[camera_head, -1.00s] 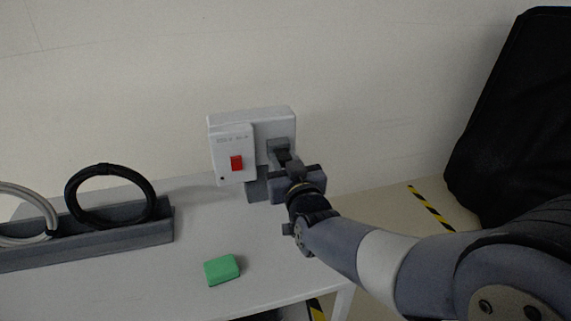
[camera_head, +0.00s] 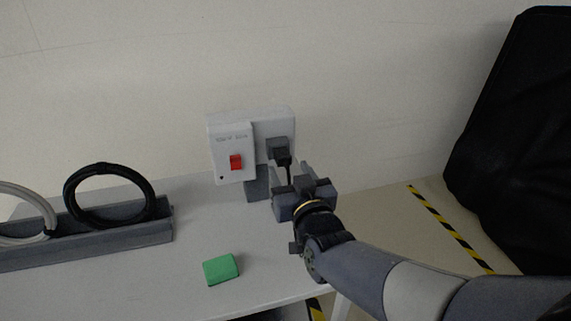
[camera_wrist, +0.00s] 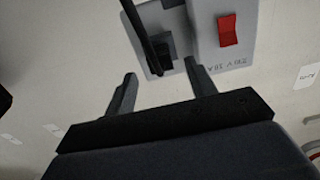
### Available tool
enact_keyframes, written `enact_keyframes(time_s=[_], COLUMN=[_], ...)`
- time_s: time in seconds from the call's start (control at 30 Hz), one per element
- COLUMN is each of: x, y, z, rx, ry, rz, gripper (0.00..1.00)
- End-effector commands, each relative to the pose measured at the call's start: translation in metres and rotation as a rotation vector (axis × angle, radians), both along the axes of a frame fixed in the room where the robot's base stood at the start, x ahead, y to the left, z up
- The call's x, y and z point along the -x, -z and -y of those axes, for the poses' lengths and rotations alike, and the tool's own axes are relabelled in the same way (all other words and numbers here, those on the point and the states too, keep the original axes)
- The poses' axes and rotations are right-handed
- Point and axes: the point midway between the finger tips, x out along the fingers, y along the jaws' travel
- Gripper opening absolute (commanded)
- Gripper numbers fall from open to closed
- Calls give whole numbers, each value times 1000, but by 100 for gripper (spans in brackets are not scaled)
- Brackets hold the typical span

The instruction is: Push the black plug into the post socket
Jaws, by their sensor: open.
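The black plug (camera_head: 282,155) sits in the socket on the right part of the white post box (camera_head: 262,126), its cable hanging down. In the wrist view the plug (camera_wrist: 161,52) is against the grey socket plate, with its thick black cable crossing in front. How deep it is seated cannot be told. A red switch (camera_head: 236,162) is on the box's left part; it also shows in the wrist view (camera_wrist: 228,30). My gripper (camera_head: 290,184) is just below and in front of the plug. In the wrist view its fingers (camera_wrist: 159,76) are apart, with nothing gripped between them.
A green block (camera_head: 221,269) lies on the white table (camera_head: 185,225). A grey rack (camera_head: 125,232) at the left holds a black cable coil (camera_head: 110,197) and a white one (camera_head: 25,215). A black covered cart (camera_head: 520,140) stands at the right. The table between rack and post is clear.

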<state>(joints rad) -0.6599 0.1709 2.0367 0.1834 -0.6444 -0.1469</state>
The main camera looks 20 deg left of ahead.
Motion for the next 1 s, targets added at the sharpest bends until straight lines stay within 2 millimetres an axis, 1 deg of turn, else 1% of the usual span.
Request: enact_keyframes(time_s=[0.03,0.2,0.4,0.53,0.83,1.0], x=[9,32,46,50,50,45], y=[0,0,0,0,0,0], z=[5,19,28,30,30,27], rx=[-1,-1,-1,-1,0,1], ry=[-1,-1,-1,0,0,0], rz=[2,2,1,1,0,1], gripper=[53,53,53,53,53,53])
